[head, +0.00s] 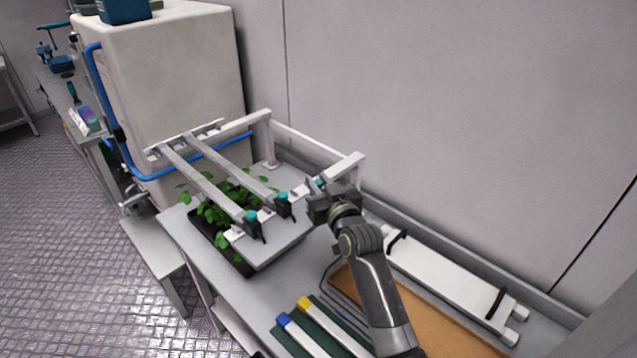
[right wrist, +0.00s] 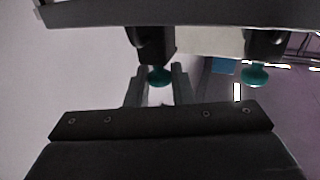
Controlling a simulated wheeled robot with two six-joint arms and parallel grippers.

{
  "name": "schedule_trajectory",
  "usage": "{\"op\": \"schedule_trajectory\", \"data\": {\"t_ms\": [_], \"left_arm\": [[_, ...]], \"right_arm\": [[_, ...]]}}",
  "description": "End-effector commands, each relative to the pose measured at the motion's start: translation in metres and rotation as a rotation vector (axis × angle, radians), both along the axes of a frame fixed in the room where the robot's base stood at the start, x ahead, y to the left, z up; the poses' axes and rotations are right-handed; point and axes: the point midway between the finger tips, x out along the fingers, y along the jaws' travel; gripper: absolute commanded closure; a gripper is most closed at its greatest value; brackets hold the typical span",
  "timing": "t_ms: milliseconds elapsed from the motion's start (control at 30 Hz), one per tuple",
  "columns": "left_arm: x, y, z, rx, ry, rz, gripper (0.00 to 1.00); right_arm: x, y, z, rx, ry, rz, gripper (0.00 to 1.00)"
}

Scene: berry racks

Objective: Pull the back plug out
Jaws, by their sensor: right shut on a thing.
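Several teal-capped plugs sit in dark fittings at the near ends of the pale rack rails. The back plug (head: 320,183) is the one closest to the wall, mostly hidden by my right gripper (head: 314,192). In the right wrist view the back plug's teal cap (right wrist: 160,77) lies between my right gripper's fingers (right wrist: 160,88), against a dark fitting. The fingers are shut on it. The middle plug (head: 283,197) and front plug (head: 251,216) stand apart from the gripper. A neighbouring plug also shows in the right wrist view (right wrist: 255,77). My left gripper is not in view.
Green plants (head: 212,213) in a dark trough lie under the rails. A large white tank (head: 165,80) with a blue hose stands behind. A white panel with black straps (head: 450,275) and blue- and yellow-ended bars (head: 305,304) lie on the bench. The wall is close behind the rack.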

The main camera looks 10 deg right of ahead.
Motion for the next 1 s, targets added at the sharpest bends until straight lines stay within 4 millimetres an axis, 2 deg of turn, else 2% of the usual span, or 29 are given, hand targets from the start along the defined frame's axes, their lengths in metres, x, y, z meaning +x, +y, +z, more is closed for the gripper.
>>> {"op": "schedule_trajectory", "data": {"t_ms": [33, 167, 300, 567, 767, 1000], "left_arm": [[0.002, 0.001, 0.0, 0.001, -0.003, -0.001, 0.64], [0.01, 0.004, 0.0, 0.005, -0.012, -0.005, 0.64], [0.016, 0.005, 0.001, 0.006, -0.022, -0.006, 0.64], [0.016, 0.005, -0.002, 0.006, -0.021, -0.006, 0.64], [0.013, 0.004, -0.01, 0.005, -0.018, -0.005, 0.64], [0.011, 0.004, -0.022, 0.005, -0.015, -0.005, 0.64]], "right_arm": [[0.0, -0.001, 0.0, -0.005, -0.001, -0.002, 0.78], [0.0, -0.001, 0.0, -0.004, -0.001, -0.001, 0.62], [0.0, 0.0, 0.0, -0.003, -0.002, -0.001, 0.62], [-0.005, -0.001, -0.001, -0.002, -0.001, 0.0, 0.62], [-0.029, -0.006, -0.002, 0.001, -0.001, -0.001, 0.62], [-0.067, -0.014, -0.003, 0.0, -0.002, -0.002, 0.62]]}}
